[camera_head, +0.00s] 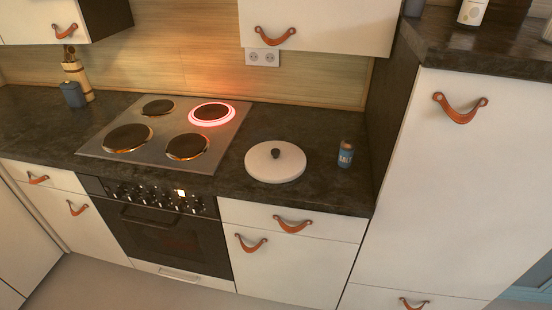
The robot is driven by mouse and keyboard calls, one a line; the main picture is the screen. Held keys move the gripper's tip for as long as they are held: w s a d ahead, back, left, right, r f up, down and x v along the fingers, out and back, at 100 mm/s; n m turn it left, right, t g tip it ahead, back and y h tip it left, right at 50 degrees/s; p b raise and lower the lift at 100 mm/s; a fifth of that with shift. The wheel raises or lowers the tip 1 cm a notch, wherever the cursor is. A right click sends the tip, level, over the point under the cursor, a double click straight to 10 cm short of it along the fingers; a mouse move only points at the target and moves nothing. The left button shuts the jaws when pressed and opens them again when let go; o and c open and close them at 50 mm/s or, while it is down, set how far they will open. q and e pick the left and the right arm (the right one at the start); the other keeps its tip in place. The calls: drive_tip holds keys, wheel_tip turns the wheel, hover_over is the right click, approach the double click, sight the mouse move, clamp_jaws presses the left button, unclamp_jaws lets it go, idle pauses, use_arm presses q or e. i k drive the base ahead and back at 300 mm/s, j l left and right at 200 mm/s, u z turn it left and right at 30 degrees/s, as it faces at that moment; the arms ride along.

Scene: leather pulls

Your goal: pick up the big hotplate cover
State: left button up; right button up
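A round white cover (268,165) with a small dark knob (275,153) lies flat on the dark countertop, to the right of the stove. No second cover shows in this view, so I cannot compare its size with another. The hob (150,157) has several dark round hotplates, all uncovered. The back right hotplate (212,113) has a glowing red ring around it. Neither of my grippers is in view.
A small blue can (345,154) stands right of the cover, near the tall white cabinet (455,190). A blue jar (73,94) and a utensil holder (78,77) stand at the back left. A wall cabinet (325,22) hangs above. Leather pulls stick out from the fronts.

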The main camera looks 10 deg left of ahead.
sight(271, 162)
drive_tip(key=u, duration=1.25)
drive_tip(key=i+j, duration=0.1)
drive_tip(key=i, duration=0.35)
drive_tip(key=i+j, duration=0.15)
drive_tip(key=i, duration=0.35)
